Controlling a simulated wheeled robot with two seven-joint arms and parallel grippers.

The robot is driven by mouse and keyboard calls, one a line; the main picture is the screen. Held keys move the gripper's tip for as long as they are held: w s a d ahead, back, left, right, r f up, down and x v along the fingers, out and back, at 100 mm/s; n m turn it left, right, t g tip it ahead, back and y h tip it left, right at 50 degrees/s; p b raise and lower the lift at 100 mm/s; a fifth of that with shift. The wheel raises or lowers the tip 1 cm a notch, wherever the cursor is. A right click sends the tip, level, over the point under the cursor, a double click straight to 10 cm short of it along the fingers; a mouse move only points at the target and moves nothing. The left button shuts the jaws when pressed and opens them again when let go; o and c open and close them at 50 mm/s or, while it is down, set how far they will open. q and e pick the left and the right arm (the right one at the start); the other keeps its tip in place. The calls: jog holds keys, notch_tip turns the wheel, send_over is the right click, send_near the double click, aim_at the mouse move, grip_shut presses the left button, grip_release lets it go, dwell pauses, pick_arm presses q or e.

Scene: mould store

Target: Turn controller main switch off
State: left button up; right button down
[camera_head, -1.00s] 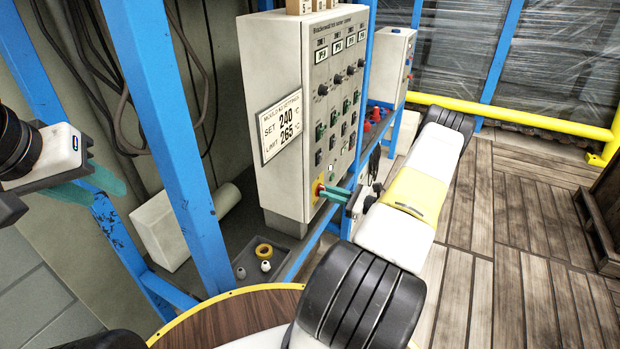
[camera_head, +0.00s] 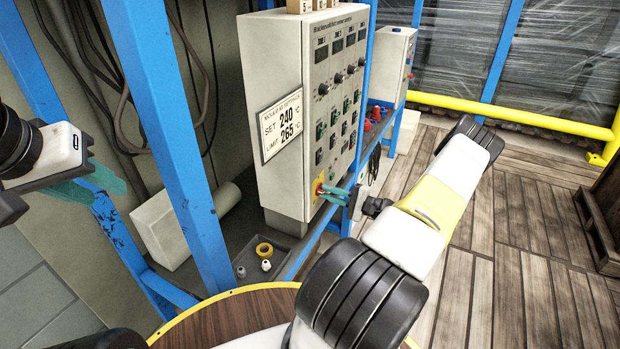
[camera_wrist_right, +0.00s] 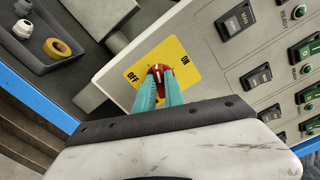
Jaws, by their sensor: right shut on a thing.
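The controller (camera_head: 285,110) is a pale grey cabinet with several small displays, now dark, and rows of switches. Its main switch (camera_wrist_right: 158,72) is a red knob on a yellow plate (camera_wrist_right: 178,52) marked OFF and ON, low on the front. In the right wrist view the teal fingers of my right gripper (camera_wrist_right: 160,80) are shut on the red knob. The same gripper reaches the yellow plate in the head view (camera_head: 328,192). The fingers partly hide the knob, and I cannot read its exact angle. My left gripper (camera_head: 108,192) hangs empty at the far left, its fingers apart.
A blue frame post (camera_head: 165,130) stands between my left gripper and the controller. A grey tray (camera_wrist_right: 40,50) with a yellow ring (camera_wrist_right: 57,47) and white pieces lies below the cabinet. A smaller control box (camera_head: 393,68) stands behind. Wooden floor is open at right.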

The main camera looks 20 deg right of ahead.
jog(key=n, duration=0.4)
jog(key=shift+f+n, duration=0.15)
jog(key=shift+n, duration=0.15)
dwell(0.5)
jog(key=c, duration=1.4)
grip_release()
jog(key=shift+c, duration=0.2)
jog(key=v, duration=0.8)
